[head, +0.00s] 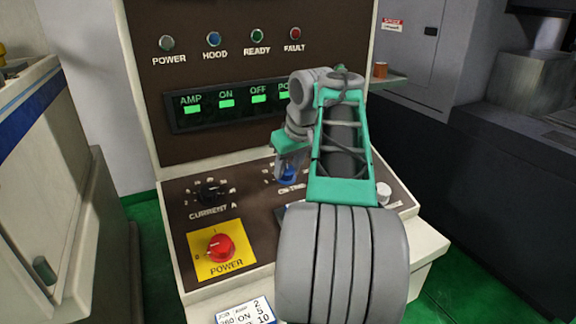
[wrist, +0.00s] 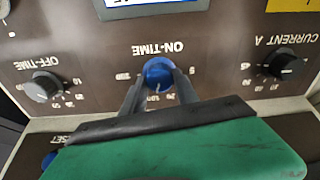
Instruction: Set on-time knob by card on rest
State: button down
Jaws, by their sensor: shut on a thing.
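The blue on-time knob (wrist: 158,75) sits on the sloped brown panel, under the ON-TIME label in the upside-down wrist view. My gripper (wrist: 160,88) is shut on it, one finger on each side. In the head view the knob (head: 288,174) is partly hidden by my gripper (head: 290,165).
The black CURRENT A knob (head: 212,190) and red POWER switch (head: 221,247) are left of my gripper. The grey OFF-TIME knob (wrist: 45,87) is on its other side. Green displays (head: 226,103) and lamps (head: 214,39) are above. A side shelf (head: 393,82) holds a small brown item.

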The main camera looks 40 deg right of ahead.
dwell(0.4)
jog(key=c, duration=0.9)
grip_release()
jog(key=p+v, duration=0.3)
jog(key=v, duration=0.4)
jog(key=shift+s+r+p, duration=0.25)
jog(key=shift+r+p, duration=0.1)
